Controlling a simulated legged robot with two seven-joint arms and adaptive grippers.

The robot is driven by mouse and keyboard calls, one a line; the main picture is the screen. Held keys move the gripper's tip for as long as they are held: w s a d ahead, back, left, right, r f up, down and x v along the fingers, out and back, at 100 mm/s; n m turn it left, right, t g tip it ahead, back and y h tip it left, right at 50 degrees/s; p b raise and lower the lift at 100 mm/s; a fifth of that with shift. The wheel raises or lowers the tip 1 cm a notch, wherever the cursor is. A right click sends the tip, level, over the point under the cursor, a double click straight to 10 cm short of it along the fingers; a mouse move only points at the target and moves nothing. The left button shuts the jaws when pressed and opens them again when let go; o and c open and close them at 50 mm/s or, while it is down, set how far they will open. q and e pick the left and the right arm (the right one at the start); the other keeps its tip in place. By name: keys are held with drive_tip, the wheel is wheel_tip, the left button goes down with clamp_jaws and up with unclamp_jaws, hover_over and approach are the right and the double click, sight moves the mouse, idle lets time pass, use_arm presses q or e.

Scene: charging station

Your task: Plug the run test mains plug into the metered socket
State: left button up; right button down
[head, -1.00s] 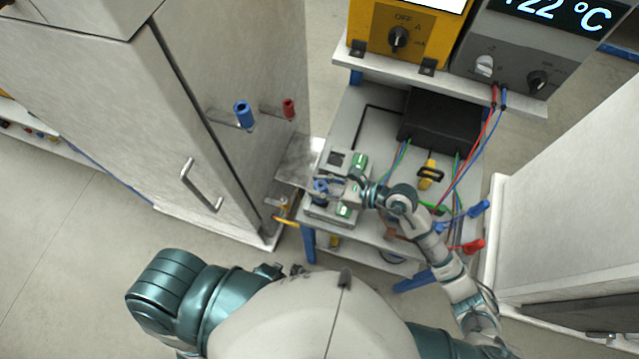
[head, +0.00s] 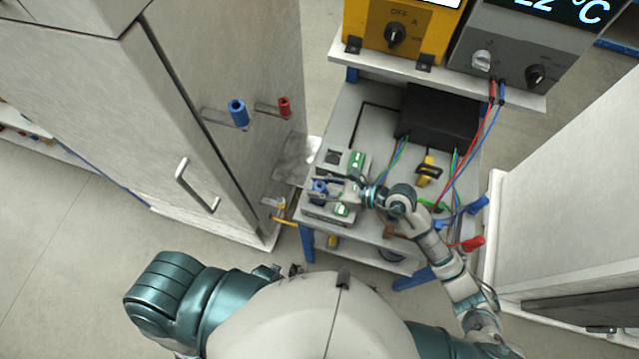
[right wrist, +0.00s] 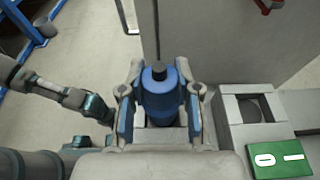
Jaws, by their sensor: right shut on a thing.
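My right gripper (head: 328,190) is shut on the blue run test mains plug (head: 318,187). In the right wrist view the plug (right wrist: 160,95) stands upright between the two fingers (right wrist: 160,112), with its dark top end up. The plug is over the nearer socket box (head: 318,212), which has a green switch (head: 342,209). The gripper hides the plug's lower end, so I cannot tell whether it is seated. The farther socket box has an empty dark face (head: 333,157) and a green switch (head: 357,160). I cannot tell which socket is metered.
A black box (head: 438,125) with coloured wires and a yellow-black plug-like part (head: 428,170) sit on the bench. A yellow meter (head: 400,28) and a grey temperature unit (head: 510,60) stand on the shelf above. A tall cabinet (head: 215,110) is close on the left.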

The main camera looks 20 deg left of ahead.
drive_tip(key=shift+f+b, duration=0.6)
drive_tip(key=shift+f, duration=0.4)
drive_tip(key=c, duration=0.7)
unclamp_jaws()
drive_tip(key=shift+c, duration=0.2)
drive_tip(key=shift+r, duration=0.1)
drive_tip(key=v, duration=1.2)
drive_tip(key=shift+w, duration=0.1)
